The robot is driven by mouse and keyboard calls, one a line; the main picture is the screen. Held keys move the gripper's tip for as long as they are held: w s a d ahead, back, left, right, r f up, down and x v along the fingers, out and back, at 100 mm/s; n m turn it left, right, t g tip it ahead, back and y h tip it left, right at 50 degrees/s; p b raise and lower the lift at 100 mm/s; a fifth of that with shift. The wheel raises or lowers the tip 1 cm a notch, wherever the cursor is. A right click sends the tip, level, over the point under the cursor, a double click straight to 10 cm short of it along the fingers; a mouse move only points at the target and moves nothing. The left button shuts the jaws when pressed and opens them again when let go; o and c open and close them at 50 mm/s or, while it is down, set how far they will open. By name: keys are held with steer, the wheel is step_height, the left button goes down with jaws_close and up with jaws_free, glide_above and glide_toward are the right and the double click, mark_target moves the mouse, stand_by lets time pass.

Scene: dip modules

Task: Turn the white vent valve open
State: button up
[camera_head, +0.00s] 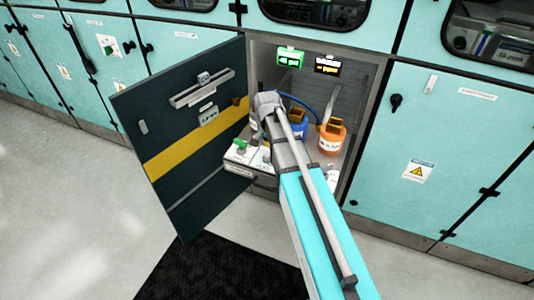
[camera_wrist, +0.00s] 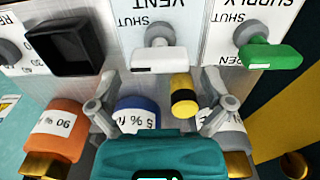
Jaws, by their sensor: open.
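The white vent valve handle (camera_wrist: 160,58) shows in the wrist view under an upside-down VENT label, with SHUT printed beside its grey knob. Its bar lies crosswise in the picture. My gripper (camera_wrist: 158,94) is open and empty, with its two fingers spread to either side below the handle and apart from it. The green supply valve handle (camera_wrist: 270,54) is to the right on its own plate. In the head view the green handle (camera_head: 241,144) shows on the panel front, while my arm hides the gripper's fingertips.
An orange container (camera_wrist: 58,130), a blue container (camera_wrist: 137,110) and a yellow-black cylinder (camera_wrist: 183,95) stand close to the fingers. A dark square part (camera_wrist: 60,45) sits left of the vent plate. The open cabinet door (camera_head: 185,140) stands left of the bay in the head view.

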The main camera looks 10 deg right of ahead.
steer(key=shift+f+b, duration=0.7)
steer(key=shift+f, duration=0.3)
steer(key=c, duration=1)
steer(key=shift+o, duration=0.2)
